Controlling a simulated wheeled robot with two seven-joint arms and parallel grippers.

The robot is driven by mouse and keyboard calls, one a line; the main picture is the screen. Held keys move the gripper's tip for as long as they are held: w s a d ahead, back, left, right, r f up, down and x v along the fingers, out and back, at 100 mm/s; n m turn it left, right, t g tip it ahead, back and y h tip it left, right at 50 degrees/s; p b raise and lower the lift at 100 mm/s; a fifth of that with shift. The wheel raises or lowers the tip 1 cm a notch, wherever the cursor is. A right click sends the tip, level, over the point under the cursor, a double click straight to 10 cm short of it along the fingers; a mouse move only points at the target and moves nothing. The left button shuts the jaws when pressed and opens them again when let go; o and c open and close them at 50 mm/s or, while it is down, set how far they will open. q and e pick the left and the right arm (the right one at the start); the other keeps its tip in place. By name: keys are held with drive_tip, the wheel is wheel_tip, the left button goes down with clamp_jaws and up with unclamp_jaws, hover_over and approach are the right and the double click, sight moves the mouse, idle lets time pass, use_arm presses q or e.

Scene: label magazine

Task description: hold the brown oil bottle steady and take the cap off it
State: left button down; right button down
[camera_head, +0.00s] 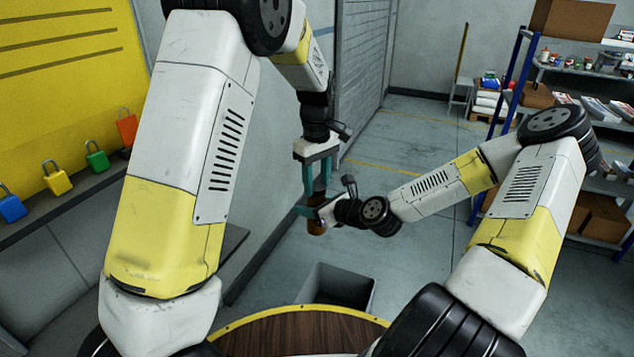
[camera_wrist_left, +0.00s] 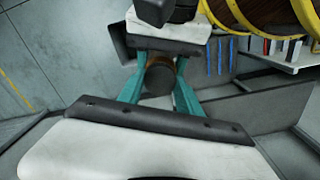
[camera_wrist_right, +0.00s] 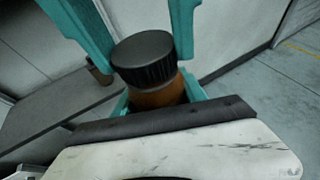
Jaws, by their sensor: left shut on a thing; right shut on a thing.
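The brown oil bottle (camera_head: 316,228) is held in mid-air, mostly hidden by my grippers in the head view. In the right wrist view its brown body (camera_wrist_right: 158,97) stands between my right gripper's (camera_wrist_right: 165,95) teal fingers, which are shut on it. The black ribbed cap (camera_wrist_right: 143,62) sits on top of the bottle. My left gripper (camera_head: 317,188) comes down from above, shut on the cap with one finger on each side. In the left wrist view the dark cap top (camera_wrist_left: 159,80) shows between its fingers.
A grey open bin (camera_head: 340,290) stands below the bottle. A round wooden surface with a yellow rim (camera_head: 375,319) is at the front. Several coloured padlocks (camera_head: 57,178) are by the yellow board at left. Stocked shelves (camera_head: 590,75) stand at right.

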use_arm(q)
drive_tip(key=n, duration=0.4)
drive_tip(key=shift+d+n, duration=0.2)
drive_tip(key=shift+n, duration=0.2)
drive_tip(key=n, duration=0.4)
drive_tip(key=shift+s+d, duration=0.1)
drive_tip(key=shift+r, duration=0.25)
drive_tip(key=shift+r, duration=0.9)
drive_tip(key=shift+a+r, duration=0.1)
drive_tip(key=shift+a, duration=0.1)
